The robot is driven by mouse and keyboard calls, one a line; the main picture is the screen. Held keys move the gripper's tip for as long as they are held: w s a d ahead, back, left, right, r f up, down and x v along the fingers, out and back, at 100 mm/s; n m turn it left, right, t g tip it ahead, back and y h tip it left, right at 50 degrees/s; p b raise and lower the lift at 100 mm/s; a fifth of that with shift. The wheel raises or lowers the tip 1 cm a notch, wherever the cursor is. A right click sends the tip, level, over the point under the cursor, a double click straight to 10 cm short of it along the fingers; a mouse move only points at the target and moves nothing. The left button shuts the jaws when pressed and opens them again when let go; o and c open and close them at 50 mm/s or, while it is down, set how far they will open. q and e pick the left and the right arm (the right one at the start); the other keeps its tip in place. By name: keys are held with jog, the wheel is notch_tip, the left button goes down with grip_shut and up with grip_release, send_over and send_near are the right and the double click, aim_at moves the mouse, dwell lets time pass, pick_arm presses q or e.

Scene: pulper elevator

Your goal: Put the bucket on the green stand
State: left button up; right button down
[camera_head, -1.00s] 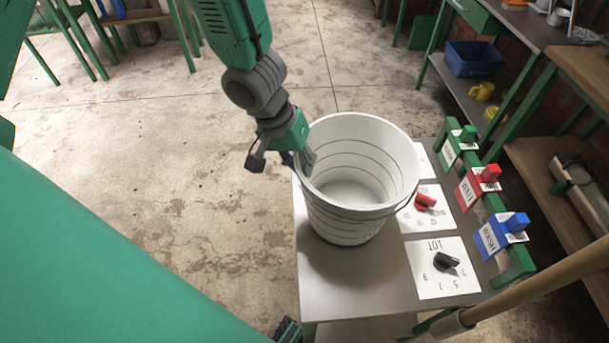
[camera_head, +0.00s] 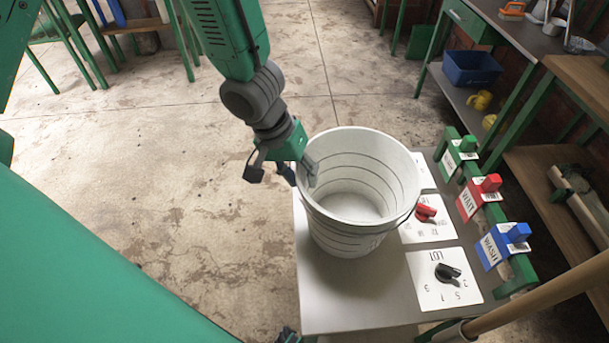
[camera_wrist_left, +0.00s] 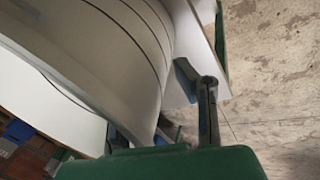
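The white bucket (camera_head: 345,235) stands upright on a grey-topped table (camera_head: 325,300). My left gripper (camera_head: 284,170) is at the bucket's left rim. One finger shows inside the rim by the inner wall, and dark finger parts show outside on the left. Whether it grips the wall is unclear. In the left wrist view the ringed bucket wall (camera_wrist_left: 125,50) fills the upper left, with a dark finger (camera_wrist_left: 207,110) to its right. I cannot make out for certain which piece is the green stand.
Label cards with a red knob (camera_head: 425,212) and a black knob (camera_head: 447,272) lie right of the bucket. Green, red and blue levers (camera_head: 505,243) line the table's right edge. A shelf with a blue bin (camera_head: 472,62) stands at the upper right. Open concrete floor (camera_head: 150,180) lies left.

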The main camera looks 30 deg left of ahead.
pick_arm(q)
jog(key=p+v, duration=0.8)
jog(key=v, duration=0.3)
jog(key=shift+s+d+r, duration=0.1)
